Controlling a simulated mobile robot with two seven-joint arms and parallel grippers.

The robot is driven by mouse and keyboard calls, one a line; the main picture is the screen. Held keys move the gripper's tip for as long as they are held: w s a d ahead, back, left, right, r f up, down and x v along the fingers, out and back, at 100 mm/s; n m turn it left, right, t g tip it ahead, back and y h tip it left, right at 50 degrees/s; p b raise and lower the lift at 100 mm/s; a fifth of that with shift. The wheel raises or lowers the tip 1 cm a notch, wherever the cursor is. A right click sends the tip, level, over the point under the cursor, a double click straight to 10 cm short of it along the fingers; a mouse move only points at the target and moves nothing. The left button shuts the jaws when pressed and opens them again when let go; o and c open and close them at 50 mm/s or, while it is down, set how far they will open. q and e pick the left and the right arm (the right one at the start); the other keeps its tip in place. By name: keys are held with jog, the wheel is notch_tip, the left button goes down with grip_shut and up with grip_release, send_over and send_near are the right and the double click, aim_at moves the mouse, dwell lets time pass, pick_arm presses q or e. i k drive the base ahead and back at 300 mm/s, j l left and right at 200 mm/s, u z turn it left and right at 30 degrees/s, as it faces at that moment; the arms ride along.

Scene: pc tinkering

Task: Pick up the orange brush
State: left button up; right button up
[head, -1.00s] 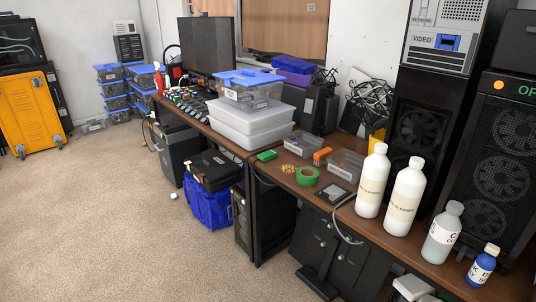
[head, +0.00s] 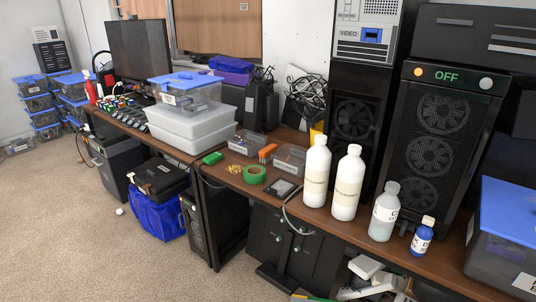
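A small orange object (head: 267,151), which appears to be the brush, is on the brown desk (head: 228,181) in the middle of the head view. It is between two clear labelled bins, the left bin (head: 246,142) and the right bin (head: 290,158). It is small in the picture, and its bristles cannot be made out. Neither of my grippers is in view.
A green tape roll (head: 254,174), a green block (head: 212,158) and a dark flat device (head: 283,188) lie near the orange object. White bottles (head: 346,182) stand right of it. White tubs (head: 190,128) stand to its left. Open carpet (head: 85,235) is at lower left.

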aim_at(265, 153)
jog(key=i+j+z, duration=0.1)
jog(key=i+j, duration=0.9)
jog(key=j, duration=0.15)
